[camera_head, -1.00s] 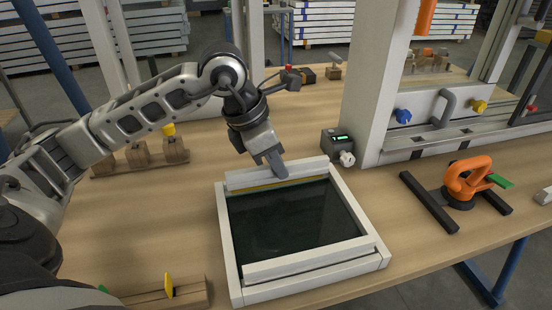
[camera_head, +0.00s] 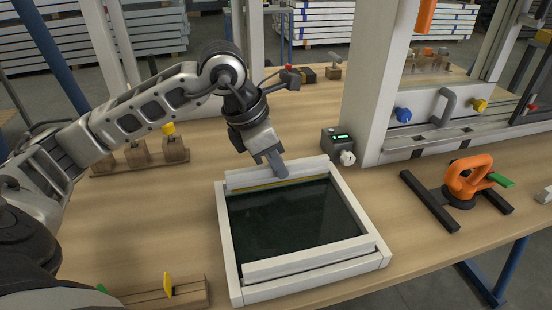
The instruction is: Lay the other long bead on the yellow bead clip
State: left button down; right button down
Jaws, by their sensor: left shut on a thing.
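A white long bead (camera_head: 240,180) runs along the far side of the white frame (camera_head: 226,245), with a thin yellow strip below it. My left gripper (camera_head: 277,169) comes down from above and is shut on this bead near its middle; the fingers hide part of it. Another white long bead (camera_head: 305,257) lies along the frame's near side. A yellow clip (camera_head: 168,285) stands upright on a wooden rack (camera_head: 190,295) at the front left, apart from the gripper. My right gripper is out of view.
A green clip (camera_head: 102,288) shows beside the rack. Wooden blocks (camera_head: 137,155), one with a yellow top, stand at the left. A small grey device (camera_head: 335,142) sits behind the frame. An orange suction lifter (camera_head: 468,180) stands by dark bars at the right.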

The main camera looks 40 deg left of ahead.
pick_arm(q)
jog(key=shift+f+b, duration=0.5)
jog(key=shift+f, duration=0.05)
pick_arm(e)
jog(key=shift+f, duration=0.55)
pick_arm(q)
jog(key=c, duration=1.2)
grip_release()
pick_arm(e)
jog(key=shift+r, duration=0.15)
pick_arm(q)
jog(key=v, duration=0.2)
jog(key=shift+a+r, duration=0.1)
jog(key=shift+r, duration=0.3)
jog(key=p+v, duration=0.2)
jog(key=v, duration=1.1)
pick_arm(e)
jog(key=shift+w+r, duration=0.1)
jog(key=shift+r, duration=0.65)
